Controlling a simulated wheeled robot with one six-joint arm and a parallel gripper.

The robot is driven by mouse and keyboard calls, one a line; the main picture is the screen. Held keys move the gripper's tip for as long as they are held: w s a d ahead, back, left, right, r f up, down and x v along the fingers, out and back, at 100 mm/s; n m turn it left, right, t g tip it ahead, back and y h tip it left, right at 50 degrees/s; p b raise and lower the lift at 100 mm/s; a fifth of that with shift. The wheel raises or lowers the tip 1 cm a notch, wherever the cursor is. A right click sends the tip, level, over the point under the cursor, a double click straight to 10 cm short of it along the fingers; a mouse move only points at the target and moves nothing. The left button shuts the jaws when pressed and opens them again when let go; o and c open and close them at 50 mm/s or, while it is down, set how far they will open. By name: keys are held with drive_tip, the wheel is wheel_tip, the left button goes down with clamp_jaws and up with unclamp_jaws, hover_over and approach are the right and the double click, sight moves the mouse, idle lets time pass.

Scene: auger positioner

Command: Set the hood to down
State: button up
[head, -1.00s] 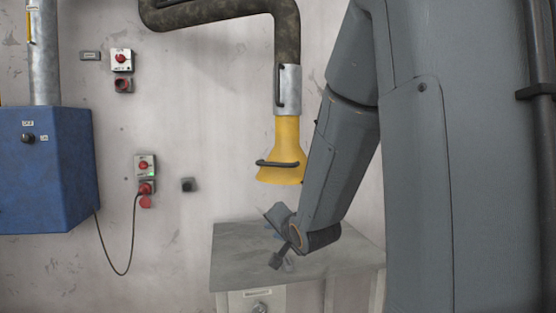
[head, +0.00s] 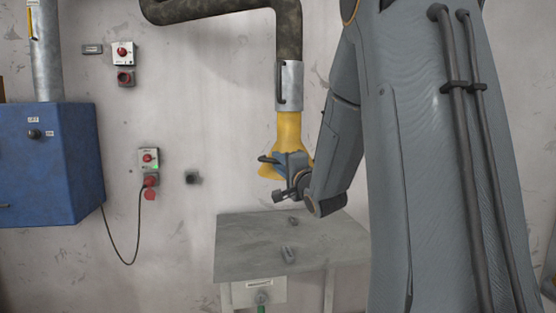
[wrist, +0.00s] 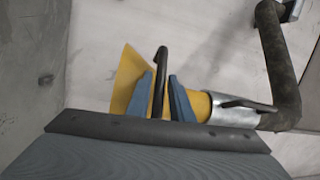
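The yellow hood (head: 289,130) hangs from a dark hose by a grey metal sleeve (head: 289,85), its wide mouth pointing downward in the head view. A black bar handle (head: 267,159) runs across its lower front. My gripper (head: 284,165) is at the hood's lower part and hides some of its rim. In the wrist view the handle (wrist: 159,75) stands between the two blue fingers of my gripper (wrist: 161,98), with the yellow hood (wrist: 125,78) behind. The fingers are apart, with a gap visible beside the handle. I cannot tell whether either finger touches it.
A grey table (head: 250,245) with small objects on top stands below the hood. A blue box (head: 55,165) with a pipe is at the left. Switch boxes (head: 149,159) and a hanging cable are on the wall. The space between the box and table is clear.

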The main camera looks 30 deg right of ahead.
drive_tip(key=shift+w, duration=0.5)
drive_tip(key=shift+c, duration=0.4)
clamp_jaws()
wheel_tip(320, 180, down, 12)
drive_tip(key=b, duration=0.5)
drive_tip(key=shift+r+b, duration=0.25)
drive_tip(key=shift+b, duration=0.1)
drive_tip(key=shift+o, duration=0.4)
unclamp_jaws()
